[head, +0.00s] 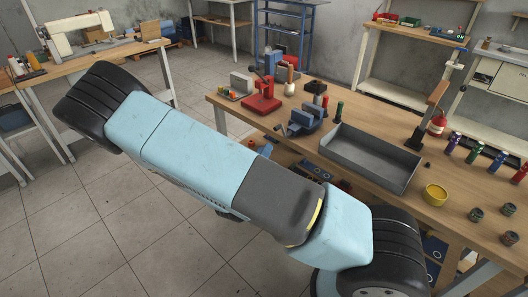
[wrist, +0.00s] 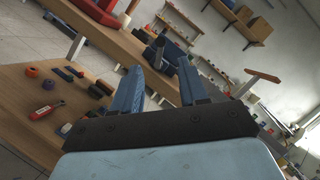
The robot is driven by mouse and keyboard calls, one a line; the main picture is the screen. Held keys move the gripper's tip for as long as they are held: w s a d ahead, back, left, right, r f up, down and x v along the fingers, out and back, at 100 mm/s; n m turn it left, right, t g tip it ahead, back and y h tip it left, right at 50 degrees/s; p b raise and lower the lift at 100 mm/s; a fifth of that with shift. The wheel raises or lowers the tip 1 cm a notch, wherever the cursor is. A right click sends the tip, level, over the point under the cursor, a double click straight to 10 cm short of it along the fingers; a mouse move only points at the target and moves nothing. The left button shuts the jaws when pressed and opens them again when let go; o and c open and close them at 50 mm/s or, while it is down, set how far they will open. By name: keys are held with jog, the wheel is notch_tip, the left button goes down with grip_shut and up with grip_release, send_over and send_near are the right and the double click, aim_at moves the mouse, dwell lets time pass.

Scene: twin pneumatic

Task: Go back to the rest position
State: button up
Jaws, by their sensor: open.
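My gripper (wrist: 158,66) shows in the wrist view with its two blue fingers spread apart. I see nothing held between them. Beyond and beneath the fingers the view takes in a wooden bench (wrist: 35,85) and another table, tilted in the picture. In the head view my own light blue and dark arm crosses the picture from upper left to lower right, in front of the workbench (head: 345,118). My gripper cannot be made out clearly there; the arm hides part of the bench's near side.
A sewing machine (head: 75,32) stands on the left table. The tiled floor (head: 110,240) at lower left is clear.

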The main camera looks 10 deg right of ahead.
jog(key=s+d+r+m+g+y, duration=0.1)
jog(key=s+d+r+m+g, duration=0.4)
jog(key=d+r+m+g, duration=0.5)
jog(key=s+d+r+m+g, duration=0.4)
jog(key=s+m+g, duration=0.3)
jog(key=m, duration=0.7)
jog(key=s+a+r+m+t+y, duration=0.1)
jog(key=s+r+m+t+y, duration=0.2)
jog(key=s+r+m+y, duration=0.2)
jog(key=s+a+r+m+t+y, duration=0.2)
jog(key=s+r+m+y, duration=0.4)
jog(key=r, duration=0.8)
jog(key=m, duration=0.3)
jog(key=shift+s+m+t+y, duration=0.25)
jog(key=shift+m+t+y, duration=0.05)
jog(key=shift+t, duration=0.1)
